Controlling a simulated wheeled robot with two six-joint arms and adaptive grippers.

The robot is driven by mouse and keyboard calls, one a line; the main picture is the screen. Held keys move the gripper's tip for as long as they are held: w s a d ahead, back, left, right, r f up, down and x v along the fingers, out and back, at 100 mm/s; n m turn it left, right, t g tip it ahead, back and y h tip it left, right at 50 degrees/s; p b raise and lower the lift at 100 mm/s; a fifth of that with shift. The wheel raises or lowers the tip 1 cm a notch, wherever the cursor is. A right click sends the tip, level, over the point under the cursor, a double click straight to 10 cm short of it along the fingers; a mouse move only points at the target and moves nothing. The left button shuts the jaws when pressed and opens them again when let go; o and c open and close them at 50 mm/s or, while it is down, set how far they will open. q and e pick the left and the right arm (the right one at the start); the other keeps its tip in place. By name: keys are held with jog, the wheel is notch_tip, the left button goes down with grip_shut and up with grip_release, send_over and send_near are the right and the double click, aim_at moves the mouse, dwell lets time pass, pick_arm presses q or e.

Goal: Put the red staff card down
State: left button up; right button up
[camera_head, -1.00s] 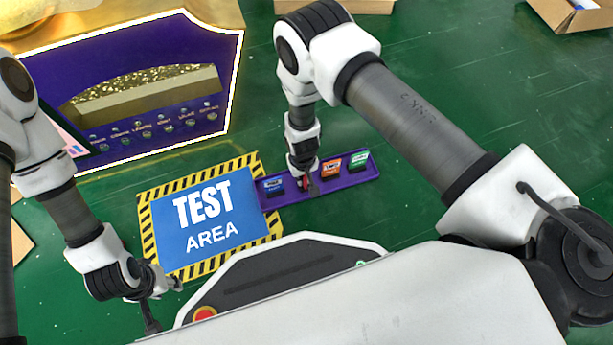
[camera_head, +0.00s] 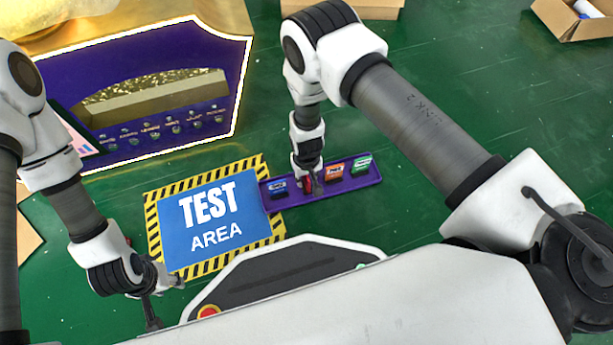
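The red staff card (camera_head: 308,184) shows as a small red patch at the purple card tray (camera_head: 345,192), between a blue card (camera_head: 277,188) and an orange card (camera_head: 334,172). My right gripper (camera_head: 308,190) points down right over the red card and partly hides it. The fingertips are small and dark here, so I cannot tell whether they grip the card or stand loosely around it. Whether the card touches the tray is also unclear. My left gripper (camera_head: 166,302) is open and empty, beside the lower left corner of the test area mat.
A green card (camera_head: 361,164) is at the tray's right end. The blue test area mat (camera_head: 212,248) adjoins the tray's left side. A purple and gold vending machine (camera_head: 190,135) stands at the upper left. An open cardboard box (camera_head: 572,25) is at the upper right. Green floor right of the tray is clear.

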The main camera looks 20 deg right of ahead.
notch_tip(320, 180, up, 10)
jog(key=p, duration=0.8)
jog(key=shift+r, duration=0.1)
jog(key=s+d+r, duration=0.5)
jog(key=s, duration=0.5)
jog(key=s+d+r, duration=0.5)
jog(key=s+d, duration=0.1)
jog(key=s, duration=0.4)
jog(key=shift+s+d+m, duration=0.3)
jog(key=shift+m, duration=0.1)
